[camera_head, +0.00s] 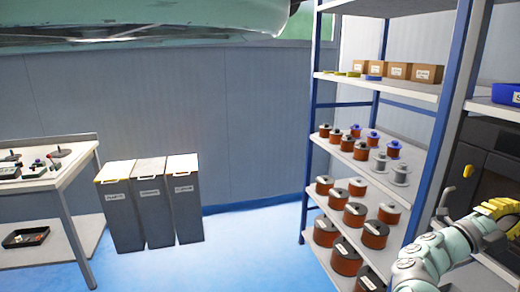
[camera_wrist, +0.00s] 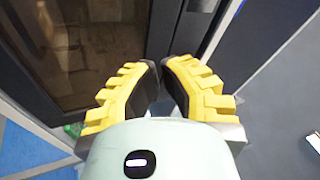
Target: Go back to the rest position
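My gripper (camera_head: 500,208) shows at the right edge of the head view, in front of a dark cabinet beside the shelf rack. In the wrist view my gripper (camera_wrist: 160,65) has two yellow ridged fingers with black pads. Their tips come close together, with only a narrow slit between them. No object shows between the fingers. The fingers point toward a dark framed panel with a brownish window (camera_wrist: 85,45).
A blue-framed shelf rack (camera_head: 436,178) holds copper coils, spools and small boxes. The dark cabinet (camera_head: 492,165) stands right of it. Three grey bins (camera_head: 153,215) and a workbench (camera_head: 75,165) stand at left. The blue floor (camera_head: 240,255) between bins and rack is clear.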

